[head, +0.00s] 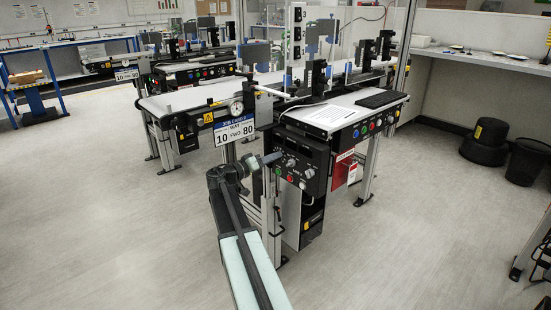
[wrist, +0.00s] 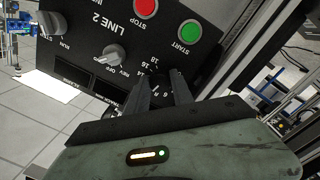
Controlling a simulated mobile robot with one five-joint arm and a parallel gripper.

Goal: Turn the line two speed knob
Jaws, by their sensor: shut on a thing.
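The black LINE 2 control panel (wrist: 125,50) fills much of the wrist view, tilted and with its lettering upside down. The speed knob (wrist: 164,82) is a dark shape inside a ring of printed numbers, mostly hidden by my fingers. My gripper (wrist: 162,80) is shut on it, one finger on each side. In the head view my gripper (head: 266,160) reaches the left side of the panel (head: 305,150) on the conveyor's front end. The knob is hidden there, and its pointer cannot be read in either view.
A grey FWD/REV selector (wrist: 113,53) sits near my fingers, with another grey selector (wrist: 50,22) beyond. A red STOP button (wrist: 145,8) and a green START button (wrist: 189,31) are also close. A job card (head: 237,133) hangs left of the panel. Open floor (head: 110,230) lies left.

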